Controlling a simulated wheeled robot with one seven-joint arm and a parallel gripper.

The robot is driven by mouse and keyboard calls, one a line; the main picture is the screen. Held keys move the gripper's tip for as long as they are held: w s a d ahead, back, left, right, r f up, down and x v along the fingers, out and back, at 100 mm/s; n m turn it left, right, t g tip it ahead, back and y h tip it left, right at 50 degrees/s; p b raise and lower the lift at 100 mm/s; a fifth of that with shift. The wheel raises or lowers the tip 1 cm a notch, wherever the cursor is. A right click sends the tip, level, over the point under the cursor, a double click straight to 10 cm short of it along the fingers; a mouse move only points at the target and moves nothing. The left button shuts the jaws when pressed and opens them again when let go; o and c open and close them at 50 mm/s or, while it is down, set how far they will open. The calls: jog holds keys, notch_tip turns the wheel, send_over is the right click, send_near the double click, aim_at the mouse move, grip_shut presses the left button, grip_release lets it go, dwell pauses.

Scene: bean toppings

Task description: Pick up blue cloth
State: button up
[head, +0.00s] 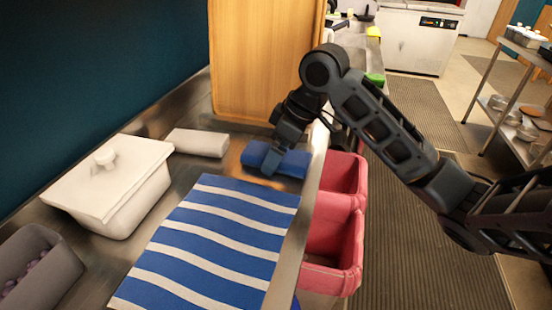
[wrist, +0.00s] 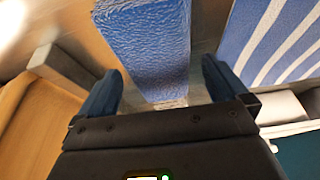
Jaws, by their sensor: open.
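The blue cloth (head: 293,162) is a rolled or folded bundle on the metal counter, just beyond the striped towel. My gripper (head: 270,160) is at it, coming down from above, and hides part of it in the head view. In the wrist view the blue cloth (wrist: 148,45) runs from the top of the picture down between the fingers. My gripper (wrist: 160,92) is open there, with one blue-tipped finger on each side of the cloth and a visible gap at each side.
A blue-and-white striped towel (head: 215,240) lies in front. A wooden board (head: 262,65) stands behind. Red bins (head: 335,220) hang along the counter's right edge.

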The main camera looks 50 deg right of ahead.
jog(key=shift+f, duration=0.1)
jog(key=shift+c, duration=0.2)
jog(key=c, duration=1)
jog(key=shift+c, duration=0.2)
jog(key=shift+r, duration=0.5)
notch_tip(320, 180, up, 4)
jog(key=shift+d+f, duration=0.1)
jog(key=shift+f, duration=0.15)
jog(key=s+d+r, duration=0.6)
jog(key=s+d, duration=0.1)
jog(key=s, duration=0.2)
jog(key=shift+r, duration=0.3)
jog(key=shift+s, duration=0.1)
